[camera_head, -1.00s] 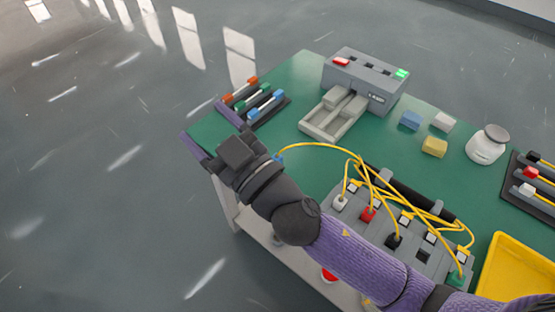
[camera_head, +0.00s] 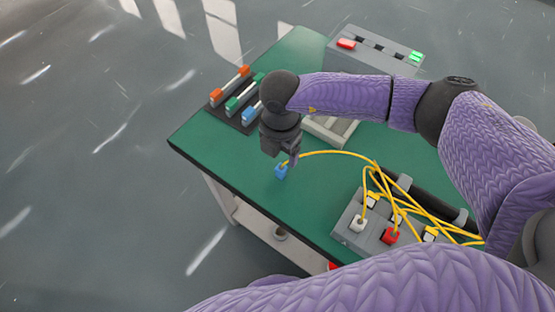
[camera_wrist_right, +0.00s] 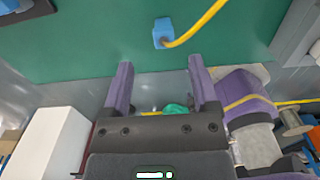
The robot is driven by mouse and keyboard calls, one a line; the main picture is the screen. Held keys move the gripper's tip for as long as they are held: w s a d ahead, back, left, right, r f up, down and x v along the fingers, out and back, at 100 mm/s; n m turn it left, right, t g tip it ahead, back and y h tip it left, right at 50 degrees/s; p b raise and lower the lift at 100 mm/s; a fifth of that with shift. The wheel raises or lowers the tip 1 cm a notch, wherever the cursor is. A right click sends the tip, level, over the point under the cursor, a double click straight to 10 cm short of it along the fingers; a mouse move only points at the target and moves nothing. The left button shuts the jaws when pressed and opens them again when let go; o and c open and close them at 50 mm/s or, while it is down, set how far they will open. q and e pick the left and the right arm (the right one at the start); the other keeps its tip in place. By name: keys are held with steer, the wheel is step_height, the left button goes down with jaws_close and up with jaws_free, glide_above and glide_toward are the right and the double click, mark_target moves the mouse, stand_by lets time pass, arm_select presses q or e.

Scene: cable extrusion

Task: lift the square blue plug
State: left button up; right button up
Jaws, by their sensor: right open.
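The square blue plug (camera_head: 281,172) sits on the green table near its front left edge, with a yellow cable running from it to the right. In the right wrist view the blue plug (camera_wrist_right: 163,32) is beyond the fingertips, roughly in line with the gap between them. My right gripper (camera_head: 291,157) hangs just above and beside the plug in the head view. In the wrist view the right gripper (camera_wrist_right: 160,68) is open, its two purple fingers apart with nothing between the tips. My left gripper is not in view.
A grey socket block (camera_head: 346,237) with white and red plugs and tangled yellow cables stands to the right. A rack (camera_head: 224,111) with orange, green and blue-ended pieces lies at the back left. A grey box (camera_head: 380,52) stands behind. The table left of the plug is clear.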

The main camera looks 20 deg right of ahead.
mark_target(282, 168)
steer(key=f+b, duration=0.1)
steer(key=f, duration=0.3)
steer(key=f+b, duration=0.1)
steer(key=f, duration=0.2)
steer(key=shift+s+d+b, duration=0.1)
steer(key=shift+s+b, duration=0.25)
steer(key=shift+f, duration=0.3)
steer(key=shift+w+r, duration=0.1)
steer(key=shift+r, duration=0.05)
steer(key=shift+c, duration=0.2)
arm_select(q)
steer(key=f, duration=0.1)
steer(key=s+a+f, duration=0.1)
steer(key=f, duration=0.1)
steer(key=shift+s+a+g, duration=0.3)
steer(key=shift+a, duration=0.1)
arm_select(e)
jaws_close()
